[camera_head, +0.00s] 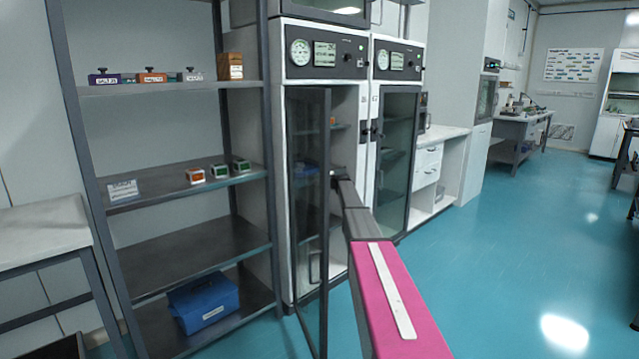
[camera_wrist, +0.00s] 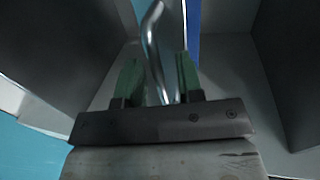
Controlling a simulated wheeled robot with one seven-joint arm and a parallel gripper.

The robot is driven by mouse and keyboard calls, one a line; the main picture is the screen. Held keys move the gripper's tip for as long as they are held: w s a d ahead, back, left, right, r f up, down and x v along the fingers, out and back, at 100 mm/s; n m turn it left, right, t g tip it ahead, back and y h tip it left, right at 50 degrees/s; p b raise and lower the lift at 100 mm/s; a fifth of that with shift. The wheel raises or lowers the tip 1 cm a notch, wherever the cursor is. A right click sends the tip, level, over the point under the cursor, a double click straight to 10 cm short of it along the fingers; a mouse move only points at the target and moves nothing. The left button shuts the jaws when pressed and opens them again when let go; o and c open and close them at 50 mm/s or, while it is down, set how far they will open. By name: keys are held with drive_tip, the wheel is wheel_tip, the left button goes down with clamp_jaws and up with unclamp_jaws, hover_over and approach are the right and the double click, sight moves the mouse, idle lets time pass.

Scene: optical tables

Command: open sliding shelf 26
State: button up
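A tall cabinet (camera_head: 326,91) stands in the middle of the head view with its glass door (camera_head: 308,220) swung open. My arm reaches in past the door, and my gripper (camera_head: 337,173) is at the cabinet's inside, small and partly hidden. In the wrist view, my gripper (camera_wrist: 158,68) has its two green fingers apart. A bent metal handle (camera_wrist: 152,38) runs between them, with gaps visible beside it; I cannot tell whether either finger touches it. A shelf (camera_head: 341,127) shows inside the cabinet. No number 26 is readable.
The open door is close on the left of my arm. A second cabinet (camera_head: 397,150) with a glass door stands to the right. An open rack (camera_head: 180,183) holding small boxes and a blue case (camera_head: 203,301) is at left. The floor (camera_head: 500,265) at right is clear.

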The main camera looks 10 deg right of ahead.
clamp_jaws()
drive_tip(key=shift+s, duration=0.1)
drive_tip(key=f+v, duration=0.3)
drive_tip(key=v, duration=1.4)
drive_tip(key=s+f+v, duration=0.1)
drive_tip(key=f+v, duration=0.3)
drive_tip(key=v, duration=1.3)
drive_tip(key=shift+d, duration=0.4)
drive_tip(key=shift+s+r, duration=0.1)
unclamp_jaws()
drive_tip(key=v, duration=1)
drive_tip(key=shift+s+d, duration=0.25)
drive_tip(key=shift+s, duration=0.1)
